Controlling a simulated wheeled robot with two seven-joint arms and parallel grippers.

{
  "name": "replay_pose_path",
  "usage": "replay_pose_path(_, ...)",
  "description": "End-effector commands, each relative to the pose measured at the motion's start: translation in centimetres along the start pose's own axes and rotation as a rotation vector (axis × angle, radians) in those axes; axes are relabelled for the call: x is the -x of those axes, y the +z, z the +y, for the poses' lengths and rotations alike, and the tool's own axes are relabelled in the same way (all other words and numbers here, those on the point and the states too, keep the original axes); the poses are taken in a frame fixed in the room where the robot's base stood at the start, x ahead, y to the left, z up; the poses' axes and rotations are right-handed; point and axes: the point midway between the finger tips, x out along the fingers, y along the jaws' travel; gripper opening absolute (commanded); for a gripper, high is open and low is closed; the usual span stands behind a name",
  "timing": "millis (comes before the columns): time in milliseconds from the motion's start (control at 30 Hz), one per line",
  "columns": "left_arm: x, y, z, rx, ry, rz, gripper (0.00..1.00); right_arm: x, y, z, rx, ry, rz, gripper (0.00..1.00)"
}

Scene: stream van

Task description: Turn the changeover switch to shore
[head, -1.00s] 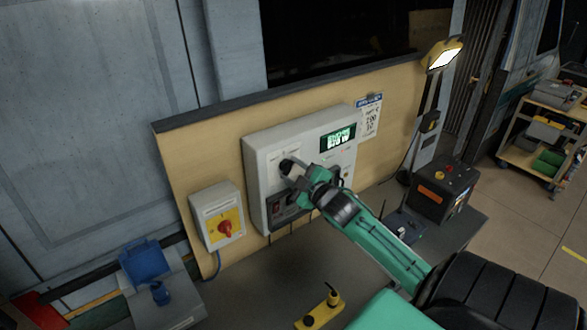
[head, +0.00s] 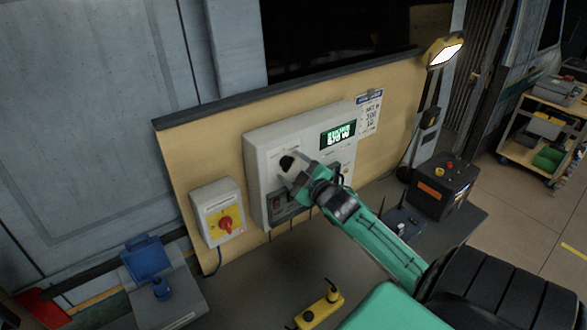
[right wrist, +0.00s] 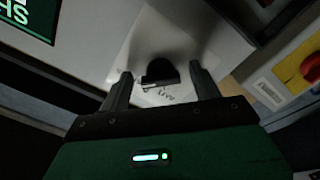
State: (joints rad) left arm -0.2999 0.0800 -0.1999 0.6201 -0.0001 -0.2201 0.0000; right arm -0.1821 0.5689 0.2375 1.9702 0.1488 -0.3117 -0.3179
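The changeover switch is a black knob (head: 287,163) on the front of a pale grey wall panel (head: 260,150). My right gripper (head: 293,173) is close in front of the knob, reaching in from the lower right. In the right wrist view the knob (right wrist: 160,72) sits between the two spread fingertips (right wrist: 162,84), with a gap on each side. The gripper is open and not gripping the knob. Small lettering beside the knob is too blurred to read surely. My left gripper is out of view.
A green lit display (head: 338,136) is on the panel's upper right. Below are a yellow handheld device (head: 320,309) on the dark worktop and a black box (head: 441,187). A lamp (head: 443,53) stands right.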

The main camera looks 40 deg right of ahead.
Motion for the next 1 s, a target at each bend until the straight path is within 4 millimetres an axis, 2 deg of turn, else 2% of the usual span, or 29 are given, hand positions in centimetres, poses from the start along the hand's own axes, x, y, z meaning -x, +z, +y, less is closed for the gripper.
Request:
replay_pose_path(300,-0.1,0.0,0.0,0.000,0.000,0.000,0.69,0.1,0.0,0.0,0.002,0.000,0.001,0.65)
replay_pose_path(467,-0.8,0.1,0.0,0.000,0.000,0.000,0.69,1.3,0.2,-0.2,0.002,-0.001,0.000,0.65)
replay_pose_path(1000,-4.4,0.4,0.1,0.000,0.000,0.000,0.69,9.7,0.3,-0.3,0.002,-0.002,-0.001,0.65)
